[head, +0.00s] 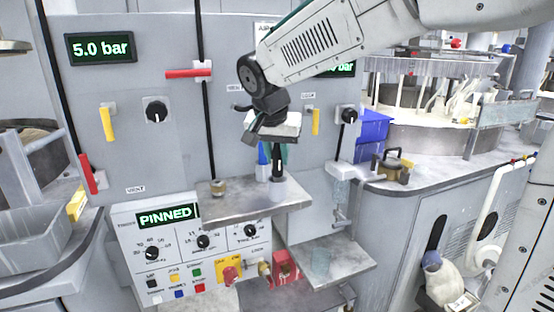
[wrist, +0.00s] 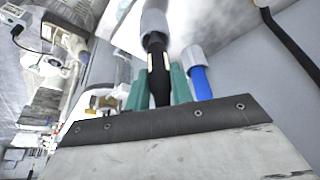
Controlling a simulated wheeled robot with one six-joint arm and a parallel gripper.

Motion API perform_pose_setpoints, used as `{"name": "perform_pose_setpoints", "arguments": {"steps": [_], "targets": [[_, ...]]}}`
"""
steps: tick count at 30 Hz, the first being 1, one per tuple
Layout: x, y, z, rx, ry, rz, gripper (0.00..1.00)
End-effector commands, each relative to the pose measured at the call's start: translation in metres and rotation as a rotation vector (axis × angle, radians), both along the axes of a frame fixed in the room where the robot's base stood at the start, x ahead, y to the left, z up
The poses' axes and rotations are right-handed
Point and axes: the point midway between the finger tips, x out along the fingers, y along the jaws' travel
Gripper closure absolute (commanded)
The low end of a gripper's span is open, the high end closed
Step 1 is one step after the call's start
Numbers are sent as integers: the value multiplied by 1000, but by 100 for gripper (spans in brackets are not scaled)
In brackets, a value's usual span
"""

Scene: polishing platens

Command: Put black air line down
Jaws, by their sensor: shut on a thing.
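The black air line (head: 277,165) is upright under my gripper (head: 276,150), above the small grey shelf. In the wrist view the black air line (wrist: 157,72) is between the two green fingers of my gripper (wrist: 158,92), which are shut on it. Its lower end meets a grey cup (head: 277,188), which also shows in the wrist view (wrist: 153,22). The end looks to be at or inside the cup's mouth; how deep I cannot tell. A blue line (wrist: 201,83) stands beside it in its own grey cup (wrist: 193,57).
The grey shelf (head: 236,208) carries the cups and a small brass fitting (head: 218,187) at left. Below are a lower shelf (head: 335,265) and a panel reading PINNED (head: 165,217). A blue bin (head: 371,130) stands at right. Valve handles line the wall behind.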

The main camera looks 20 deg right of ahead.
Motion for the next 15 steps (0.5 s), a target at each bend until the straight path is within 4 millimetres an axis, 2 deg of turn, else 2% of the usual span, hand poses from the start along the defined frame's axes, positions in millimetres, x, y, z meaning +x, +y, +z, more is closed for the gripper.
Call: {"name": "perform_pose_setpoints", "arguments": {"steps": [3, 13, 14, 15], "targets": [[0, -1, -13, 0, 1, 0, 100], [0, -1, -16, 0, 1, -2, 100], [0, -1, -16, 0, 1, -2, 74], [0, -1, -16, 0, 1, -2, 63]]}}
